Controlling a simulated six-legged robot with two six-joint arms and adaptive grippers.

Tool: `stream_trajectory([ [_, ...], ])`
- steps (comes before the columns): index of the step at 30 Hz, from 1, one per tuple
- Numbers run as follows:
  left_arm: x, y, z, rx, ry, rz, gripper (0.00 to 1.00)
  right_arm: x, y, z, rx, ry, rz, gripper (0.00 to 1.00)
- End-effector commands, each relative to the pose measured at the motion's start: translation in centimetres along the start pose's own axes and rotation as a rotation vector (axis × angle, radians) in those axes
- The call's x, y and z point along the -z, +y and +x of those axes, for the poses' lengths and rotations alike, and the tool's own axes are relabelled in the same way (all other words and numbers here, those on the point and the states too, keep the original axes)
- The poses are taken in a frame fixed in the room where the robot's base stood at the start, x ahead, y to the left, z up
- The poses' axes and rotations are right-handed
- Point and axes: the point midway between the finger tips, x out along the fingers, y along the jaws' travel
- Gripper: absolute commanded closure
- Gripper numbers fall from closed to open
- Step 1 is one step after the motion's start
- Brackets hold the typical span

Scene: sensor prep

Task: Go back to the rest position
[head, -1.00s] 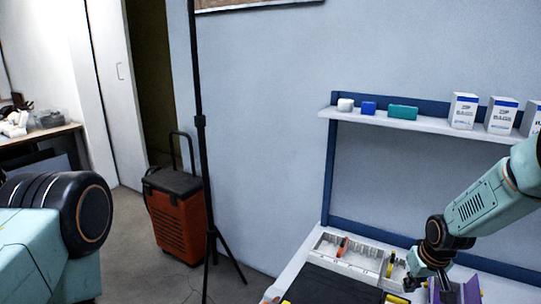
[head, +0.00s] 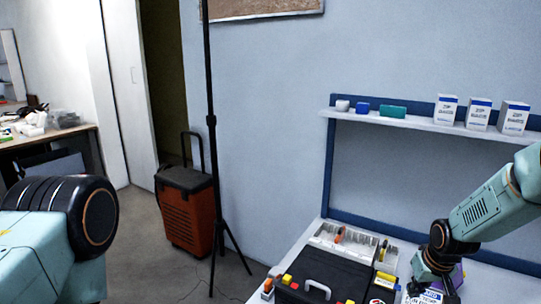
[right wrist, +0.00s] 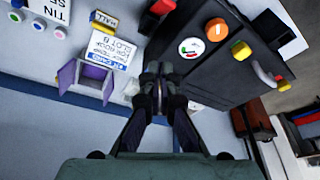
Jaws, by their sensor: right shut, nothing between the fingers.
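My right gripper (head: 432,284) hangs over the right part of the bench, beside the black toolbox. In the right wrist view its fingers (right wrist: 160,82) are together with nothing between them. Below the gripper in the head view is a white printed card (head: 424,297), and a purple open box (right wrist: 85,75) shows in the right wrist view. My left gripper is out of view; only part of my left arm shows at the left.
The black toolbox (head: 325,275) with a grey handle stands on the bench, a grey parts tray (head: 352,246) behind it. A shelf (head: 400,122) with white boxes hangs above. A black stand pole (head: 212,170) and an orange case (head: 188,215) stand left on the floor.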

Motion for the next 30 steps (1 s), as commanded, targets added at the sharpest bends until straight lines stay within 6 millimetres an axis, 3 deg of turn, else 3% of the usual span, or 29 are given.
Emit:
stream_trajectory([
  [9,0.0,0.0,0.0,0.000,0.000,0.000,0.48,1.4,-0.5,0.5,0.008,0.099,0.030,1.00],
  [14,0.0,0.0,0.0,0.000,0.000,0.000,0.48,-0.3,-2.2,1.4,0.028,0.141,0.057,1.00],
  [17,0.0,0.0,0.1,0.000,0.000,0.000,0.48,-2.7,-3.8,2.3,0.044,0.148,0.069,1.00],
  [20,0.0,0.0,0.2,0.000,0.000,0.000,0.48,-6.3,-5.6,3.3,0.057,0.140,0.083,1.00],
  [23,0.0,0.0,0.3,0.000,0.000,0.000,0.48,-11.6,-7.6,4.2,0.062,0.111,0.095,1.00],
  [30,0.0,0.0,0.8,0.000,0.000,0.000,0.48,-27.0,-11.0,3.8,0.039,-0.029,0.094,1.00],
])
